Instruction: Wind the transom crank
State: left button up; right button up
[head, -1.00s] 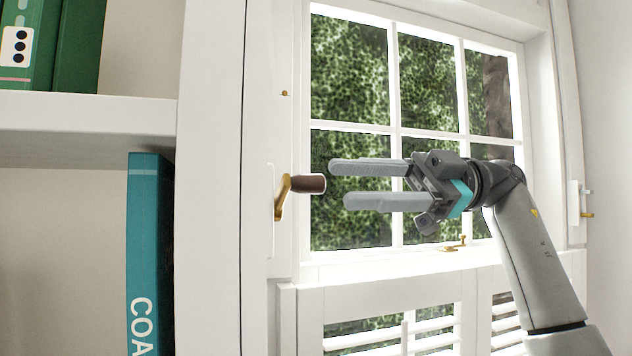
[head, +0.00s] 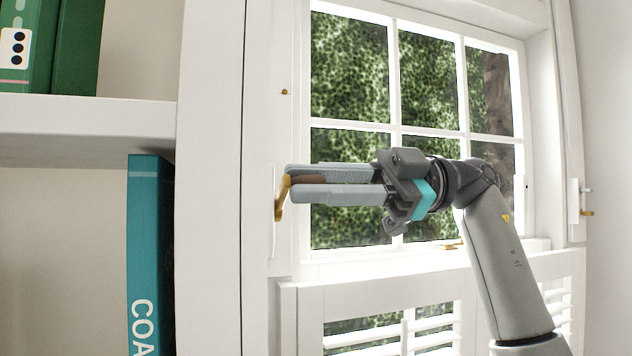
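The transom crank is a brass arm (head: 281,197) on the white window frame's left post, with a dark brown knob (head: 309,179) pointing right. My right gripper (head: 290,183) reaches in from the right, level, with its two grey fingers above and below the knob. The fingers are close together and shut on the knob, which shows only as a brown strip between them. The fingertips are beside the brass arm. My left gripper is not in view.
A white bookshelf (head: 85,115) with green books (head: 78,45) and a teal book (head: 150,260) stands at left. The paned window is behind my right arm, with a brass latch (head: 452,245) on its sill and white louvred shutters (head: 390,335) below.

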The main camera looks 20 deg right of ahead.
grip_shut()
jog(key=shift+f, duration=0.15)
jog(key=w+f+n+b, duration=0.2)
jog(key=f+n, duration=0.2)
jog(key=n, duration=0.8)
jog(key=w+f+n+b, duration=0.2)
jog(key=w+f+n, duration=0.1)
jog(key=n, duration=0.8)
jog(key=shift+f+n, duration=0.4)
jog(key=shift+f, duration=0.3)
